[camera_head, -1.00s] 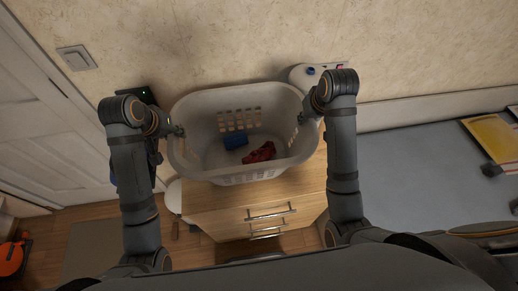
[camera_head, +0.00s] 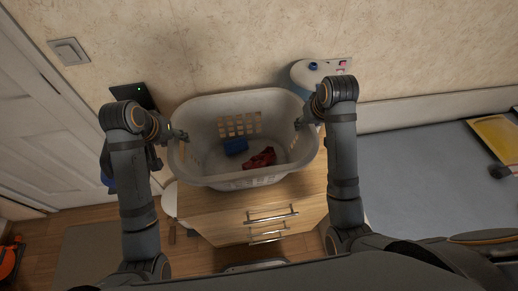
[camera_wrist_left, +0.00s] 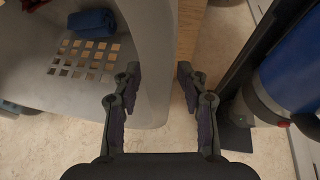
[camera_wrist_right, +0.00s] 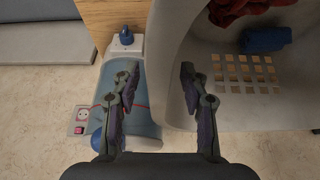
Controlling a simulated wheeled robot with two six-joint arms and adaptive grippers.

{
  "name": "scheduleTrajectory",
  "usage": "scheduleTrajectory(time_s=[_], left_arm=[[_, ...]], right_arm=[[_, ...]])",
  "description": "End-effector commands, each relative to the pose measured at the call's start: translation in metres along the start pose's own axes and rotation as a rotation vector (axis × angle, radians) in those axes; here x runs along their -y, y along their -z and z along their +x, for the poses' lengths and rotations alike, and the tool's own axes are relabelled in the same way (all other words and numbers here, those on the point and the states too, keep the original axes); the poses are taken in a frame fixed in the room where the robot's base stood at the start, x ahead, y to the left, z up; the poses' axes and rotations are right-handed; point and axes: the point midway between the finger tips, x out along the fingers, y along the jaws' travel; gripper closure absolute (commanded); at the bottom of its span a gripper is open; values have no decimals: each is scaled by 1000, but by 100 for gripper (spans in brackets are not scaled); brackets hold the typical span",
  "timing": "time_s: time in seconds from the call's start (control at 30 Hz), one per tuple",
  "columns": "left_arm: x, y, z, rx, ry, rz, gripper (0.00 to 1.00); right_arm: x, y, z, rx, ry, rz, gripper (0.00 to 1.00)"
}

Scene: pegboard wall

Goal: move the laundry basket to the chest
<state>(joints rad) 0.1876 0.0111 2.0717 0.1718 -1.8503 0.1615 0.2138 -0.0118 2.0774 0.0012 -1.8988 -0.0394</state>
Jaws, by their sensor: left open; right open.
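The white laundry basket (camera_head: 215,165) stands upright over the wooden chest (camera_head: 225,225) in the head view; its underside is hidden. A blue cloth (camera_head: 235,146) and a red cloth (camera_head: 261,158) lie inside it. My left gripper (camera_head: 178,136) is at the basket's left side, open, with the basket wall (camera_wrist_left: 150,60) between its fingers in the left wrist view. My right gripper (camera_head: 304,122) is at the right side, open, with the basket wall (camera_wrist_right: 170,75) between its fingers in the right wrist view. I cannot tell whether the fingers touch the basket.
A white and blue container (camera_head: 315,72) stands behind the basket's right side, near a wall socket (camera_wrist_right: 82,120). A white door (camera_head: 45,120) is at left. A grey surface (camera_head: 430,170) is at right.

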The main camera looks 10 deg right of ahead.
Motion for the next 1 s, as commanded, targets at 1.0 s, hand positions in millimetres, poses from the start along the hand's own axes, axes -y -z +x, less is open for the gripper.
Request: scheduleTrajectory(time_s=[1.0], left_arm=[[31,-56,-40,-1,9,6,19]], right_arm=[[1,0,0,0,3,-1,55]])
